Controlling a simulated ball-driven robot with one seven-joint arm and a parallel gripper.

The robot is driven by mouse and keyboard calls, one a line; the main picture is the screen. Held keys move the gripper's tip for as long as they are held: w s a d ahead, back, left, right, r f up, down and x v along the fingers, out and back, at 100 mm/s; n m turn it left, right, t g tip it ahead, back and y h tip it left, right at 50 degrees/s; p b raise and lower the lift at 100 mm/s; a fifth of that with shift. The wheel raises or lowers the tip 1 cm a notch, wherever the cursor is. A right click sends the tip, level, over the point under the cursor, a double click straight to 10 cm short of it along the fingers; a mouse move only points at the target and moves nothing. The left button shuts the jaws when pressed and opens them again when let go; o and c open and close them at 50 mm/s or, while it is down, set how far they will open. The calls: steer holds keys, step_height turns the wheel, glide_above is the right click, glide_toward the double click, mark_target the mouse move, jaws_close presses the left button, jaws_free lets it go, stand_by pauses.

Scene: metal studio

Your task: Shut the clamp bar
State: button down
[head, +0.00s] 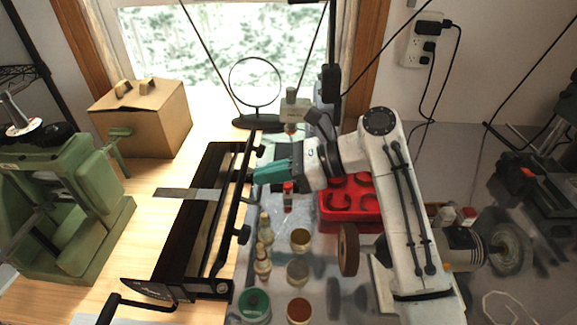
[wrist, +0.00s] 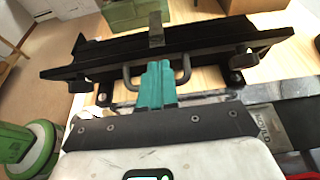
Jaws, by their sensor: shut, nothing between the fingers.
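A long black bending brake lies on the wooden bench in the head view, its bed (head: 185,235) running from front left to back. Its black clamp bar (head: 232,205) runs along the bed's right side, with black knobs near its ends. It also shows in the wrist view as a long bar (wrist: 215,55) with a U-shaped handle (wrist: 127,76). A grey metal strip (head: 175,192) lies across the bed. My gripper (head: 256,175), with teal fingers, is shut and empty. In the wrist view its fingertips (wrist: 155,68) overlap the handle's middle; contact is unclear.
A cardboard box (head: 145,120) and a green machine (head: 65,200) stand left of the brake. Bottles (head: 263,260) and jars (head: 298,270) stand just right of it. A red tray (head: 350,200) sits beside my arm. A round magnifier (head: 255,85) stands behind.

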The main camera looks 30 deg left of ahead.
steer(key=shift+s+a+f, duration=0.15)
steer(key=shift+s+a, duration=0.1)
steer(key=shift+a, duration=0.15)
steer(key=shift+p, duration=0.35)
steer(key=shift+s+a+r+p, duration=0.15)
steer(key=shift+r+p, duration=0.1)
steer(key=shift+p, duration=0.2)
steer(key=shift+a+r+p, duration=0.2)
steer(key=shift+r+p, duration=0.05)
steer(key=shift+p, duration=0.6)
